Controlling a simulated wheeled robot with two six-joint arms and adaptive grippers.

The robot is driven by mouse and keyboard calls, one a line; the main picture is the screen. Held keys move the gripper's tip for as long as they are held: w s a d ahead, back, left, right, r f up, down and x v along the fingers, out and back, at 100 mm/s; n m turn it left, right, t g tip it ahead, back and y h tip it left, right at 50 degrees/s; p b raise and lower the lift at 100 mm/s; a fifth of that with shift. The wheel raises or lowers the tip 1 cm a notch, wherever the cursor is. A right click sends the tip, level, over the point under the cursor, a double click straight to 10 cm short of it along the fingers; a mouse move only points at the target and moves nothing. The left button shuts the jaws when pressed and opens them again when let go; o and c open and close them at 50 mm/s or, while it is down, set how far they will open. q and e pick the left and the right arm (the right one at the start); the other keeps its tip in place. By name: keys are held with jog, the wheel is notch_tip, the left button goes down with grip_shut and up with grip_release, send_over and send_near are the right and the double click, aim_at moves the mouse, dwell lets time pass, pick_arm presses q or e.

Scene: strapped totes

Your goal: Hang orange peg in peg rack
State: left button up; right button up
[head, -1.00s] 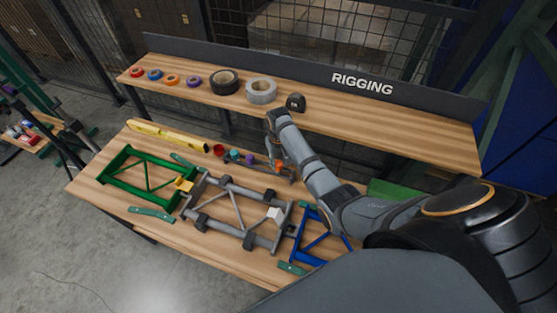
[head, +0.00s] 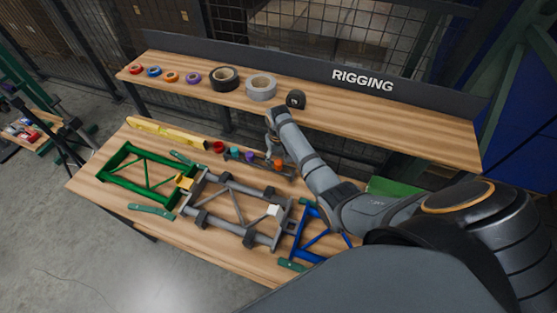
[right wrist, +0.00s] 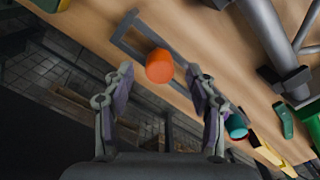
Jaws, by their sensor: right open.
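The orange peg (head: 279,164) is at the right end of the grey peg rack (head: 264,170) on the lower bench. In the right wrist view the orange peg (right wrist: 159,66) sits at the slotted grey rack (right wrist: 128,36); whether it is seated in a slot is hard to tell. My right gripper (head: 272,147) is above and just behind the peg. In the right wrist view its open fingers (right wrist: 160,82) stand on either side of the peg, with visible gaps. My left gripper is out of view.
Red (head: 218,147), teal (head: 235,152) and purple (head: 249,157) pieces stand left of the orange peg. Green (head: 143,172), grey (head: 228,205) and blue (head: 318,236) frames lie in front. A yellow level (head: 168,133) lies at back left. A shelf with tape rolls (head: 261,87) rises behind.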

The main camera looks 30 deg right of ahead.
notch_tip(320, 180, up, 12)
jog(key=shift+f, duration=0.2)
